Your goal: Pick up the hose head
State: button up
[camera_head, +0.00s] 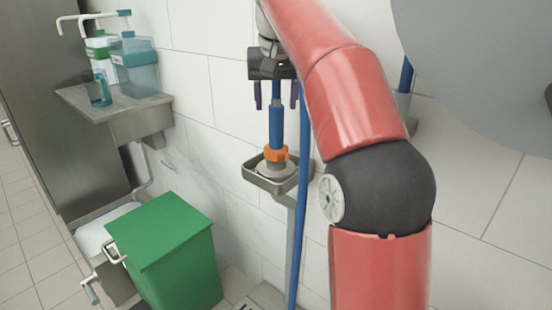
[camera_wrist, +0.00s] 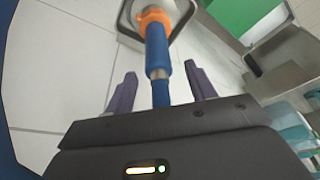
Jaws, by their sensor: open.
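The hose head (camera_head: 276,130) stands upright in a small metal holder (camera_head: 262,185) on the wall. It has a blue grip and an orange collar (camera_head: 276,154). My gripper (camera_head: 275,102) is above it, pointing down, with its two purple fingers open on either side of the upper blue part. In the wrist view the hose head (camera_wrist: 157,50) runs up the middle, and the fingers of my gripper (camera_wrist: 161,92) are apart with a gap on both sides of it. I see no contact.
A blue hose (camera_head: 300,200) hangs beside the holder. A green bin (camera_head: 165,250) stands on the floor at lower left. A metal shelf (camera_head: 140,120) with pump bottles (camera_head: 135,68) is on the wall at left. A large grey round surface (camera_head: 490,60) is at upper right.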

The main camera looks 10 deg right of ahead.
aim_at(276, 119)
jog(key=x, duration=0.1)
jog(key=b+x, duration=0.1)
jog(key=x, duration=0.1)
jog(key=b+x, duration=0.1)
jog(key=x, duration=0.1)
jog(key=shift+s, duration=0.45)
jog(key=shift+w+f, duration=0.15)
jog(key=shift+f, duration=0.25)
jog(key=c, duration=0.9)
jog(key=shift+c, duration=0.7)
jog(key=shift+r, duration=0.2)
